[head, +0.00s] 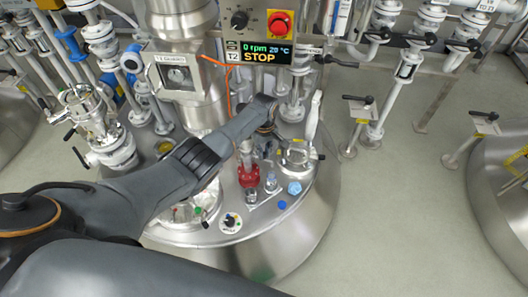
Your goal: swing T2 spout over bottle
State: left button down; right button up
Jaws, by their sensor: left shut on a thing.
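My left arm reaches in from the left over the T2 vessel lid (318,195). My left gripper (264,142) points down and away beside the metal pipework, shut. The part in its jaws is mostly hidden by the wrist and seems to be the T2 spout. A red fitting (248,177) on a metal pipe stands just below and left of the gripper. Small clear bottles stand in front of it, one at the right (271,182) and one nearer (251,196). I cannot tell whether the spout's outlet is above a bottle. My right gripper is not in view.
The T2 control box (258,48) shows "0 rpm", "20 °C" and "STOP", with a red button (280,22). A blue cap (294,188) lies right of the bottles. A white-handled lever (313,118) stands upright at right.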

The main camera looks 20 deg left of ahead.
pick_arm(q)
jog(key=c, duration=1.3)
grip_release()
jog(key=shift+c, duration=0.2)
jog(key=shift+r, duration=0.15)
notch_tip(320, 180, up, 12)
jog(key=shift+w, duration=0.1)
